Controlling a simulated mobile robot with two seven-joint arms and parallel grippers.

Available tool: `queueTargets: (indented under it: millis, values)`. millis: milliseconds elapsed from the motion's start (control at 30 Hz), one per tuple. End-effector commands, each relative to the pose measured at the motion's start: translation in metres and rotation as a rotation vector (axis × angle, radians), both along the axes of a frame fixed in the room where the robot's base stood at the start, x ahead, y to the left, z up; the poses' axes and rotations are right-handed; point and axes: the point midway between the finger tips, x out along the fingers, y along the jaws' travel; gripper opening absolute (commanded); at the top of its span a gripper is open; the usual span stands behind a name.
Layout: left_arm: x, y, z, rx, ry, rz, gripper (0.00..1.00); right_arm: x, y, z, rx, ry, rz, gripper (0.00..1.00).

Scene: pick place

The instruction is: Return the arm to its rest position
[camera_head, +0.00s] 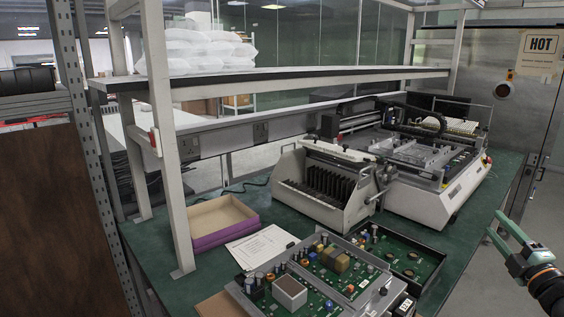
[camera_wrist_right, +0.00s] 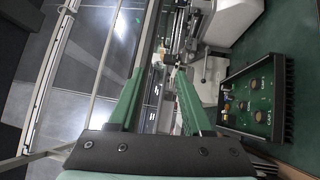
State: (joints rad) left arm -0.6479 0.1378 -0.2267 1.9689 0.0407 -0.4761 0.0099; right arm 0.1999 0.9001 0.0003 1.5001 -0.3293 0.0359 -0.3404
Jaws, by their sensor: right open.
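My right gripper (camera_head: 503,244) shows at the right edge of the head view, beyond the right edge of the green workbench (camera_head: 466,236). Its two green fingers are apart and nothing is between them. In the right wrist view the fingers of the right gripper (camera_wrist_right: 160,108) also stand apart and empty. The right arm enters from the lower right corner of the head view. My left gripper and arm are not in the head view.
Circuit boards in a metal chassis (camera_head: 345,291) and a black tray with a board (camera_head: 405,259) lie on the bench front. A cardboard box (camera_head: 222,216), a paper sheet (camera_head: 262,246) and a white machine (camera_head: 430,196) stand behind. A metal cabinet (camera_head: 514,108) rises at the right.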

Motion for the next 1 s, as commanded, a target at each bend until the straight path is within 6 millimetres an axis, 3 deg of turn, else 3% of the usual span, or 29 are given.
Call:
queueTargets:
  millis: [100, 267, 300, 467, 567, 700, 833, 1000]
  values:
    - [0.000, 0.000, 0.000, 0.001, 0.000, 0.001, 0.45, -0.003, -0.041, -0.023, 0.350, 0.065, -0.159, 0.49]
    - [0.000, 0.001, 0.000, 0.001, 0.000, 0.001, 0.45, -0.016, -0.077, -0.068, 0.773, 0.151, -0.360, 0.49]
    - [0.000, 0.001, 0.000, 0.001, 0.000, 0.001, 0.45, -0.019, -0.066, -0.092, 0.817, 0.189, -0.366, 0.49]
    - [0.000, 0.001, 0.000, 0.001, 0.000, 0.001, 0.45, -0.037, -0.001, -0.172, 0.874, 0.326, -0.315, 0.49]
    - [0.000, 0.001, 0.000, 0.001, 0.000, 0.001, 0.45, -0.057, 0.044, -0.221, 0.928, 0.418, -0.288, 0.49]
    - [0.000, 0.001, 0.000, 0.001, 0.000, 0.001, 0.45, -0.101, 0.116, -0.287, 1.026, 0.553, -0.252, 0.49]
    - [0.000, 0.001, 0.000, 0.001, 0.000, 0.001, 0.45, -0.153, 0.186, -0.333, 1.139, 0.672, -0.227, 0.49]
    - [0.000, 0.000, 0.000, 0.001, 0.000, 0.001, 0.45, -0.221, 0.267, -0.365, 1.297, 0.795, -0.216, 0.49]
